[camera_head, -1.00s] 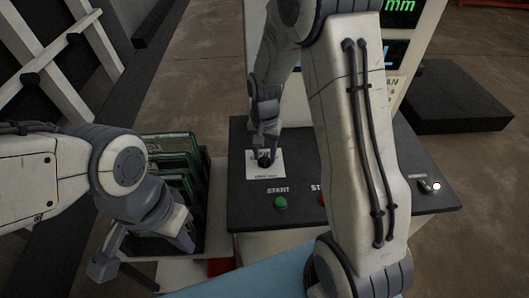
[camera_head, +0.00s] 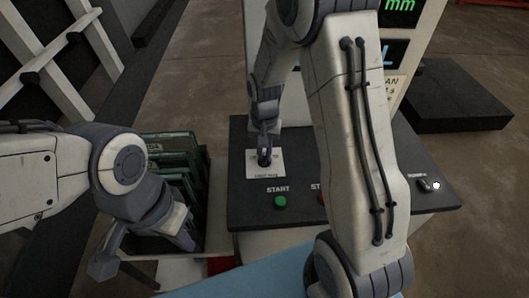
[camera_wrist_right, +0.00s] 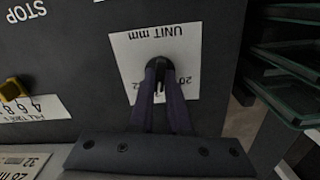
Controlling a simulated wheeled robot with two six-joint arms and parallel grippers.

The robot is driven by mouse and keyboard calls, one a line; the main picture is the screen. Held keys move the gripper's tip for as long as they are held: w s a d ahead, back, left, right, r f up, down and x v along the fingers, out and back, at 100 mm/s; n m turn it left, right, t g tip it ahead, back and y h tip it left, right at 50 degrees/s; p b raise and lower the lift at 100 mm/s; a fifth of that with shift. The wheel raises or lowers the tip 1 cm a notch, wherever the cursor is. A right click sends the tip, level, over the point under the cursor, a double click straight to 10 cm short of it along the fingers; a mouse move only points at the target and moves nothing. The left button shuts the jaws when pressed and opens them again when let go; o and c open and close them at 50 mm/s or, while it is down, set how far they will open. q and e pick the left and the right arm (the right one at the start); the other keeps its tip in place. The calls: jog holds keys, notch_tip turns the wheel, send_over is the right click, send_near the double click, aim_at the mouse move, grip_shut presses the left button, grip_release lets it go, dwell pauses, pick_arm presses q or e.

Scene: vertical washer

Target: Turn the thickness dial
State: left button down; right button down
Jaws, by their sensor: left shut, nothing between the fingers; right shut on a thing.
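The thickness dial (camera_wrist_right: 158,64) is a small black knob on a white label marked "UNIT mm" (camera_wrist_right: 122,45), upside down in the right wrist view. In the head view the label (camera_head: 252,172) lies at the left of the dark control panel (camera_head: 236,208). My right gripper (camera_head: 264,155) comes down from above and is shut on the dial; its two dark fingers (camera_wrist_right: 160,82) hide part of the knob and label numbers. My left gripper (camera_head: 104,265) is shut and empty at the lower left, away from the panel.
A green START button (camera_head: 280,202) sits just below the label. A yellow knob (camera_wrist_right: 14,88) on another label shows in the wrist view. Green-edged glass panes (camera_head: 172,150) stand in a rack left of the panel. A black block (camera_head: 452,95) lies at the right.

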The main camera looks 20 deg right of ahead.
aim_at(264, 156)
jog(key=n, duration=0.6)
jog(key=shift+w+p, duration=0.1)
jog(key=shift+p, duration=0.25)
dwell(0.4)
jog(key=c, duration=0.9)
grip_release()
jog(key=shift+r, duration=0.15)
notch_tip(264, 156, up, 10)
jog(key=shift+r+b, duration=0.15)
jog(key=shift+b, duration=0.5)
